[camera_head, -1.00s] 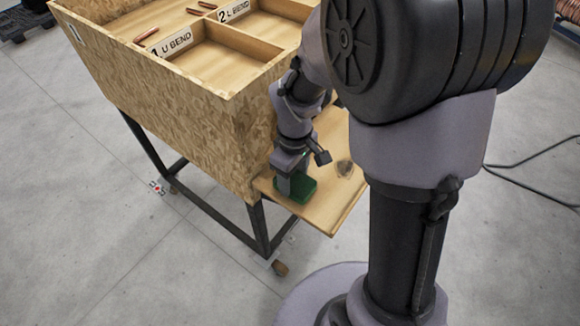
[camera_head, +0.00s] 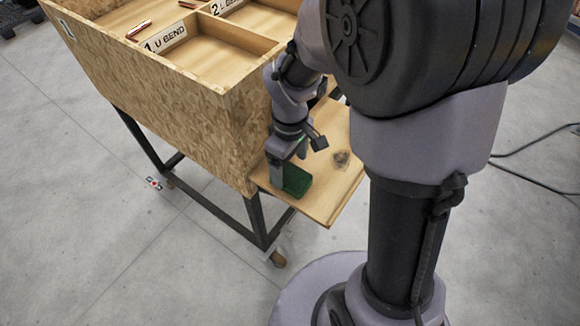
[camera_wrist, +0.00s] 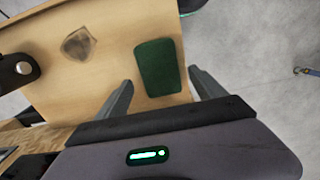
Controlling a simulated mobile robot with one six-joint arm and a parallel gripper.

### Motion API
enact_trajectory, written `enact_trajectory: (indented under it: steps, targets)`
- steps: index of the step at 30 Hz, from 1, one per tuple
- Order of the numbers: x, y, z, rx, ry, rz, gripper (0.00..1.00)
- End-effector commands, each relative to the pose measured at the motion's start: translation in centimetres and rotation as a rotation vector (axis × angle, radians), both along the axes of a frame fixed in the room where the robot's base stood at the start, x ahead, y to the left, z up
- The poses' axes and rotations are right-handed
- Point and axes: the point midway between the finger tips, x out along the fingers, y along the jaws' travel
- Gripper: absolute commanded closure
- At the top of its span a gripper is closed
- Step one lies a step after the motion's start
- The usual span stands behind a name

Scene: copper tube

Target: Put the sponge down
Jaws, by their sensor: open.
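The green sponge (camera_head: 297,180) lies on the small wooden side shelf (camera_head: 322,205), close to the side of the big wooden bin. In the wrist view the sponge (camera_wrist: 158,67) lies flat on the bare wood, between and beyond the finger ends. My gripper (camera_head: 285,172) is just above and beside the sponge in the head view. In the wrist view my gripper (camera_wrist: 160,88) is open, with a gap between each finger and the sponge. Part of the sponge is hidden behind a finger in the head view.
A wooden bin (camera_head: 170,110) with compartments labelled U BEND and L BEND stands left of the shelf, with copper pieces (camera_head: 140,28) in it. A dark knot mark (camera_wrist: 79,44) shows on the shelf. Concrete floor (camera_head: 110,230) lies beyond the shelf's edge.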

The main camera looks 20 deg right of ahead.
Motion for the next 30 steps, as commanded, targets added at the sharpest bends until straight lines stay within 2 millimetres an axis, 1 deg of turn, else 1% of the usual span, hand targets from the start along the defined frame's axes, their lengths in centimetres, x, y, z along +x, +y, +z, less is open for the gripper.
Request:
enact_trajectory:
  steps: [1, 3, 6, 9, 12, 14, 17, 18, 20, 21, 24, 25, 27, 30]
  targets:
    - [0.1, 0.0, 2.2, 0.0, -0.006, -0.001, 0.21]
    - [0.1, 0.0, 4.3, -0.001, -0.004, -0.001, 0.21]
    - [0.1, 0.0, 6.8, 0.0, -0.004, -0.001, 0.21]
    - [0.1, 0.0, 8.4, -0.001, -0.002, 0.0, 0.21]
    - [0.0, 0.0, 9.4, 0.001, -0.007, -0.007, 0.21]
    - [-0.5, 0.2, 10.6, 0.009, -0.031, -0.052, 0.21]
    - [-2.9, 0.9, 14.5, 0.06, -0.134, -0.255, 0.21]
    - [-4.4, 1.3, 16.1, 0.097, -0.182, -0.366, 0.21]
    - [-6.7, 1.9, 18.1, 0.162, -0.248, -0.53, 0.21]
    - [-8.2, 2.3, 19.1, 0.209, -0.286, -0.633, 0.21]
    - [-11.2, 3.1, 20.6, 0.324, -0.352, -0.838, 0.21]
    - [-11.8, 3.3, 20.8, 0.352, -0.363, -0.883, 0.21]
    - [-12.7, 3.6, 21.1, 0.397, -0.379, -0.953, 0.21]
    - [-13.1, 3.7, 21.1, 0.419, -0.384, -0.988, 0.21]
